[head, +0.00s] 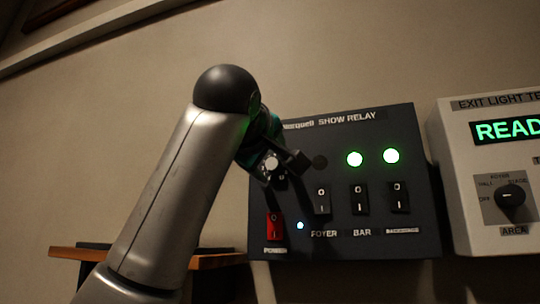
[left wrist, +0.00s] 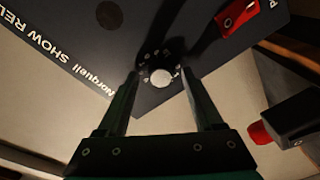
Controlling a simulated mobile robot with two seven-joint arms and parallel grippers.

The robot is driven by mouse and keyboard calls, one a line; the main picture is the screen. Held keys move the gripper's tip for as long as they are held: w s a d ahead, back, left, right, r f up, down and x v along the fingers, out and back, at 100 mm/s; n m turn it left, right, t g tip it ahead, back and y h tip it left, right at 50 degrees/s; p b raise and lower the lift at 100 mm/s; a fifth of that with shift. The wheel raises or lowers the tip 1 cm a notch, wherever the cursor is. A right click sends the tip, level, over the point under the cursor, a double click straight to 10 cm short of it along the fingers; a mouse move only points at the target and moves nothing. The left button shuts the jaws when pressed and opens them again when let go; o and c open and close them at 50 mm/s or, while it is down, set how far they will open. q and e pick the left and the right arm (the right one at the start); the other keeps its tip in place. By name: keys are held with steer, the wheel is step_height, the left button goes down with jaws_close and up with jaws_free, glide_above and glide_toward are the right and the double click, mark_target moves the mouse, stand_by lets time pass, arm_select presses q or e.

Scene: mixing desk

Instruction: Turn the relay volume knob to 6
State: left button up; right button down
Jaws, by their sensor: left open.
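The dark "Norquell SHOW RELAY" box (head: 340,230) stands against the wall in the head view. Its volume knob (left wrist: 161,77), with a pale round face and small marks around it, shows near one corner of the panel in the left wrist view. My left gripper (left wrist: 162,80) is open, with one finger on each side of the knob in that view. I cannot tell whether the fingers touch it. In the head view my left gripper (head: 282,160) covers the panel's upper left and partly hides the knob. The knob's setting is too small to read.
A pale exit light tester (head: 460,180) stands close on the right. A wooden shelf edge (head: 215,261) is at lower left.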

arm_select(q)
jaws_close()
stand_by(0.6)
